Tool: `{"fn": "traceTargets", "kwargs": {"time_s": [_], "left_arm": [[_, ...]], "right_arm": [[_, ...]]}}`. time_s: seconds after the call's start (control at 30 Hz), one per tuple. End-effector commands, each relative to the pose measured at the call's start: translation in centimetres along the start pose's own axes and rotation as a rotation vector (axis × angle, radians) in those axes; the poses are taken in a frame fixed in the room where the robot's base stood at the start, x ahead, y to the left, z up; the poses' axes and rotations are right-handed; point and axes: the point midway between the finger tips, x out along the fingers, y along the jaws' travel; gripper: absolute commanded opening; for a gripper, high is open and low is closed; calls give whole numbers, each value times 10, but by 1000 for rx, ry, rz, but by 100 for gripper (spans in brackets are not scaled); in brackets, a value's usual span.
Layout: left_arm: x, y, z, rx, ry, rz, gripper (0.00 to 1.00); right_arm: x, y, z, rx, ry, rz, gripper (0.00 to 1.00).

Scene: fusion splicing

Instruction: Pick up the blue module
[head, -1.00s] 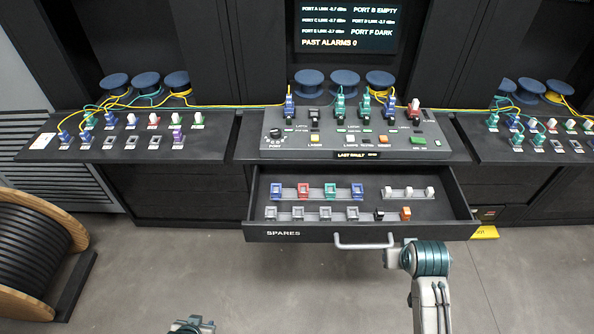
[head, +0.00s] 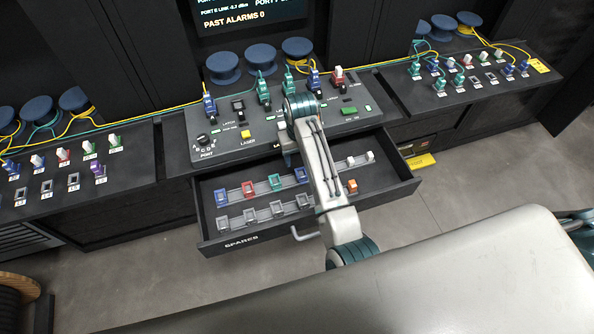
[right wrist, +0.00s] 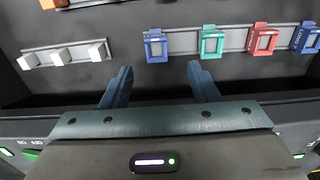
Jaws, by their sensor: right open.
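The open drawer (head: 216,236) holds a back row of modules in a rail: blue, red, green and blue from left to right. One blue module (head: 221,198) is at the left end. The other blue module (head: 301,174) is at the right end, beside my right arm. My right gripper is over the drawer, mostly hidden behind its own arm in the head view. In the right wrist view its fingers (right wrist: 160,70) are apart and empty. The nearer blue module (right wrist: 155,46) stands just beyond them, close to the gap between the tips. My left gripper is out of view.
Beside the blue modules are a green module (right wrist: 211,42) and a red one (right wrist: 262,40). White modules (right wrist: 62,56) sit in a separate rail, and grey ones (head: 249,215) in the front row. The console (head: 226,150) stands behind the drawer.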

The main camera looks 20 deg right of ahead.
Motion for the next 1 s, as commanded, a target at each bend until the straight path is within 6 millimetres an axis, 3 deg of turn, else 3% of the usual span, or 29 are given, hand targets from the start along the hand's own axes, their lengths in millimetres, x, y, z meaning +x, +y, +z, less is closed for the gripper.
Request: {"fn": "traceTargets", "kwargs": {"time_s": [0.37, 0.6, 0.93, 1.0], "left_arm": [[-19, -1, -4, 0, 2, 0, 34], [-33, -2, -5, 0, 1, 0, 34], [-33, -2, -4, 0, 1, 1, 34], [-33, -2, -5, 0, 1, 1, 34]], "right_arm": [[34, 3, 1, 0, -3, 2, 55], [68, 5, 0, 0, -1, 1, 55], [77, 6, 0, 0, 3, 1, 55], [77, 5, 0, 0, 3, 1, 43]]}}
